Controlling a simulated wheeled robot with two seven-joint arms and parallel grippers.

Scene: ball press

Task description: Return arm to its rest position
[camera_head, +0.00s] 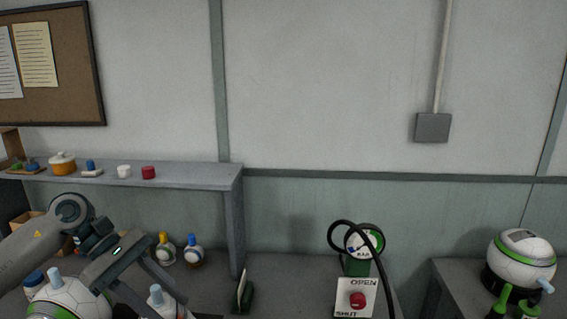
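My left arm comes in from the left, and its gripper (168,306) points down and right with its two fingers apart. A white piece with a light-blue knob (156,298) shows between the fingers; I cannot tell whether they touch it. A white and green ball (62,303) with a light-blue peg is at the lower left, partly behind the arm. The press control panel (352,284), marked OPEN and SHUT, has a red button (358,300). Behind it stands a green and white unit (372,240) with a black hose. My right gripper is not in view.
A grey shelf (200,174) holds a pot and small pieces. A green holder (244,297) is left of the panel. Another white and green ball (522,250) sits on a dark stand at right. Bench between holder and panel looks clear.

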